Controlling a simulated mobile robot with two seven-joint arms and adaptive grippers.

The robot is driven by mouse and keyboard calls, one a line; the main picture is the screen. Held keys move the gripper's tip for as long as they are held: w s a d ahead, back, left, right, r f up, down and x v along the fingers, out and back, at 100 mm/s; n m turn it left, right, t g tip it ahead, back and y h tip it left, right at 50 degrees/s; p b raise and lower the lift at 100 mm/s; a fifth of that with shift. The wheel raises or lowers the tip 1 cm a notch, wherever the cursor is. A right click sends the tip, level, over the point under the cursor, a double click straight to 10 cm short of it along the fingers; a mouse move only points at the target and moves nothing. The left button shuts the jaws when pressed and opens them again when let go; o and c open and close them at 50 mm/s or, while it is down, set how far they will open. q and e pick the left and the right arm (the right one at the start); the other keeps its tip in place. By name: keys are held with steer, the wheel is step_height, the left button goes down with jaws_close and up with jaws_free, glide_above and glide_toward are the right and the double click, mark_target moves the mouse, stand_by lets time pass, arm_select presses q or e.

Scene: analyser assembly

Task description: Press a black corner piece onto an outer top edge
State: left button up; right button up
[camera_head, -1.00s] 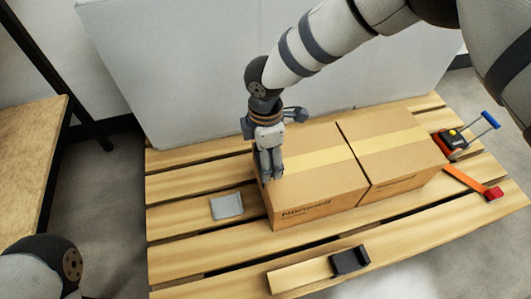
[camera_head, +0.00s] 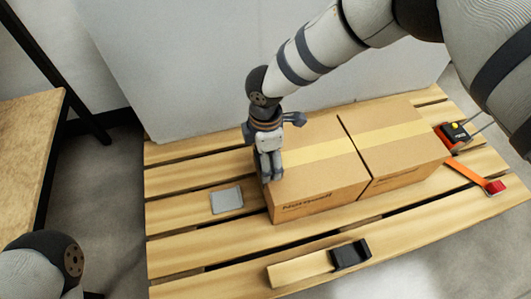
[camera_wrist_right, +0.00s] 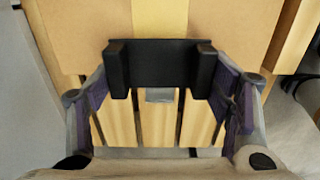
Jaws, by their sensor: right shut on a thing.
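Two brown cardboard boxes, a left one (camera_head: 325,181) and a right one (camera_head: 408,160), stand side by side on the wooden pallet with tan tape across their tops. My right gripper (camera_head: 269,178) points down at the outer left top edge of the left box. It is shut on a black corner piece (camera_wrist_right: 160,66), seen between its fingers in the right wrist view. The piece lies over the box edge in line with the tape (camera_wrist_right: 159,18); whether it is fully seated is unclear. My left gripper is out of view.
A flat grey item (camera_head: 227,200) lies on the pallet (camera_head: 185,220) left of the boxes. A red and black device (camera_head: 454,134) and an orange strap with a red end (camera_head: 494,187) lie at the right. A grey panel (camera_head: 190,70) stands behind. A wooden table (camera_head: 28,150) is at the left.

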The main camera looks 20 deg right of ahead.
steer(key=shift+f, duration=0.4)
stand_by(0.8)
steer(key=o, duration=1.1)
arm_select(q)
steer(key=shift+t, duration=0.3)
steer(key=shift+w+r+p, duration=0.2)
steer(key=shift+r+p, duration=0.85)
steer(key=shift+p, duration=0.15)
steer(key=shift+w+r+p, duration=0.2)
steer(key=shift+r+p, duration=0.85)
steer(key=shift+p, duration=0.1)
arm_select(e)
steer(key=shift+r, duration=3.5)
